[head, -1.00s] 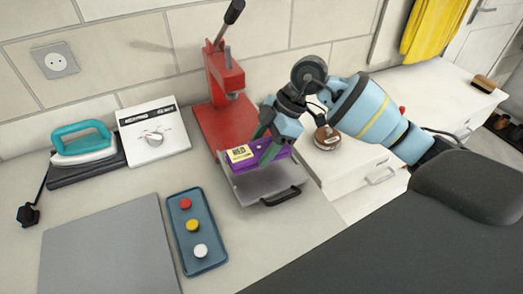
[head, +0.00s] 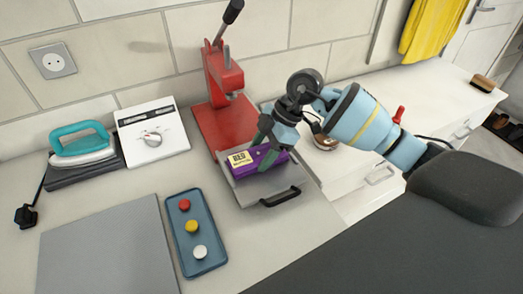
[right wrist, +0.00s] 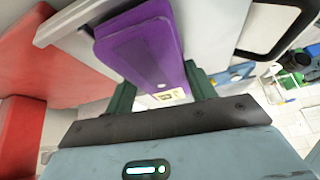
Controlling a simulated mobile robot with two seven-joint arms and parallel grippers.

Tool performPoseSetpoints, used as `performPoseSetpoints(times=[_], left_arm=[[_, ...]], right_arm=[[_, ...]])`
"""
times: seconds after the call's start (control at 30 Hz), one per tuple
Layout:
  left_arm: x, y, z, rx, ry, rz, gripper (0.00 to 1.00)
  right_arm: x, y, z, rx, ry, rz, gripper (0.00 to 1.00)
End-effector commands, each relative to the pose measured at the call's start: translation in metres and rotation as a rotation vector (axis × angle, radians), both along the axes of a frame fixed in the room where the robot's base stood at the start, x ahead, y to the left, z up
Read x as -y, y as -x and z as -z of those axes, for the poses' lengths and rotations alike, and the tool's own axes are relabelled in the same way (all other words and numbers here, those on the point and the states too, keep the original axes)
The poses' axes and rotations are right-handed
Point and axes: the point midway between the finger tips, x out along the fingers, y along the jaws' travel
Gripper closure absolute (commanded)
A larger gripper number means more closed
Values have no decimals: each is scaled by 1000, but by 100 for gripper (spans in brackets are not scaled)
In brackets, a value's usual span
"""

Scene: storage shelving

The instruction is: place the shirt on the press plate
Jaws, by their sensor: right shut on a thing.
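The purple folded shirt (head: 270,156), with a yellow label at its left end, is over the grey press plate (head: 260,187), towards its back part. I cannot tell whether it touches the plate. The plate has a black handle at its front and lies in front of the red press (head: 226,100). My right gripper (head: 265,146) is shut on the shirt from above. In the right wrist view the shirt (right wrist: 142,50) extends away from between the green fingers (right wrist: 162,92). My left gripper is not in view.
A blue tray (head: 179,257) with red, yellow and white knobs lies left of the plate. A white control box (head: 152,132) and a teal iron (head: 83,145) stand further left. A round brown-and-white object (head: 323,139) is right of the plate, partly behind my gripper.

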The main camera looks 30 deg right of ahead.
Motion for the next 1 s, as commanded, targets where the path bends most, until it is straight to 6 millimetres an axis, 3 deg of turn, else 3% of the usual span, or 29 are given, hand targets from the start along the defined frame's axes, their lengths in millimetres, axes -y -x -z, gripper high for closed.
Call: performPoseSetpoints(times=[0.07,0.1,0.23,0.63,1.0], left_arm=[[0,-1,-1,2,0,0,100],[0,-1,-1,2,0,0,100],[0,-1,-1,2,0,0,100],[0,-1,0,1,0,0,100],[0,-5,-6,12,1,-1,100]], right_arm=[[0,0,2,-1,1,-1,70],[0,0,2,-1,1,-1,40],[0,0,2,-1,1,-1,23],[3,0,-5,0,0,1,23],[37,5,-64,3,3,3,23]])
